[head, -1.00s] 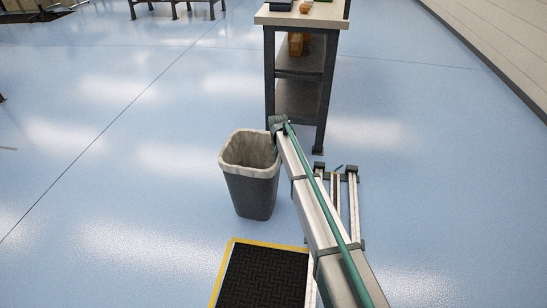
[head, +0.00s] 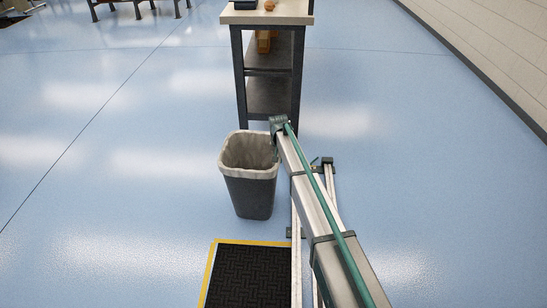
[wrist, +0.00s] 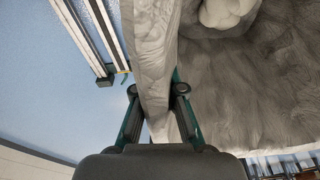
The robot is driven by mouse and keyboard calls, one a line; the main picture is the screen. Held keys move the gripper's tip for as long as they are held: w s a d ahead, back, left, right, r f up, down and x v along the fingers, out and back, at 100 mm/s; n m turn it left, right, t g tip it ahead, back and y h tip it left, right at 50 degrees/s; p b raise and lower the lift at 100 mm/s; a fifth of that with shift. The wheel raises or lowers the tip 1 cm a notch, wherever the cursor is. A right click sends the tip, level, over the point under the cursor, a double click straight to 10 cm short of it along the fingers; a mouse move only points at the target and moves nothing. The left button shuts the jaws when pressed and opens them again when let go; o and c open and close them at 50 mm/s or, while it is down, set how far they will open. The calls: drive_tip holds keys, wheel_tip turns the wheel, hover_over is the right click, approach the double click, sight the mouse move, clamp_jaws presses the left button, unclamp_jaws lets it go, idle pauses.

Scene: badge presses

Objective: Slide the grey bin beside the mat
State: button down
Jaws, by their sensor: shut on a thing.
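The grey bin (head: 250,196) stands upright on the blue floor, with a pale liner folded over its rim. The black mat (head: 247,276) with a yellow border lies in front of the bin, a short gap of floor between them. My gripper (head: 275,137) is at the right side of the bin's rim. In the wrist view my gripper (wrist: 172,95) is shut on the lined rim (wrist: 155,60), one finger on each side of it. The inside of the bin (wrist: 260,85) shows crumpled liner. The mat's near part is cut off by the head view's lower edge.
A workbench (head: 267,19) with shelves stands behind the bin. My rail runs on the floor right of the bin and mat. Open floor (head: 120,190) lies to the left. A wall (head: 500,50) runs along the far right.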

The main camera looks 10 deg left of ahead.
drive_tip(key=shift+w+d, duration=0.15)
drive_tip(key=shift+d, duration=0.95)
drive_tip(key=c, duration=1.2)
unclamp_jaws()
wheel_tip(320, 180, up, 12)
drive_tip(key=s, duration=0.1)
drive_tip(key=shift+s, duration=0.4)
